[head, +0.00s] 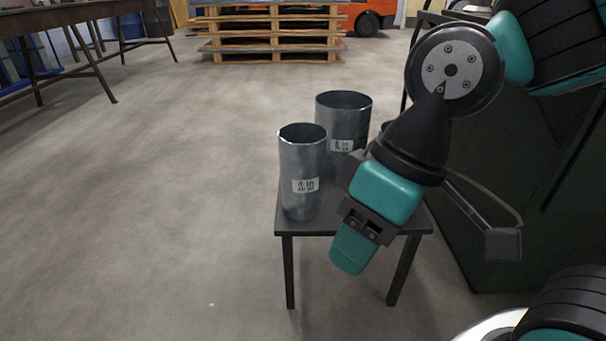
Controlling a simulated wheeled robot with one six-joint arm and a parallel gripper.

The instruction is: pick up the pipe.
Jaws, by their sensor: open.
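Two grey metal pipes stand upright on a small dark table (292,227). The nearer, narrower pipe (300,160) is at the table's left and bears a white label. The wider pipe (343,118) stands behind it to the right, also labelled, its lower part partly hidden by the nearer pipe and my arm. My gripper (350,252) is in front of the table's right part in the picture, to the right of the nearer pipe and apart from it. It points down and left and holds nothing that I can see. Its fingers overlap in this view.
A dark cabinet or machine (500,225) stands close on the right. Stacked wooden pallets (270,42), an orange vehicle (372,8) and a workbench (75,14) are at the back. The concrete floor left of the table is clear.

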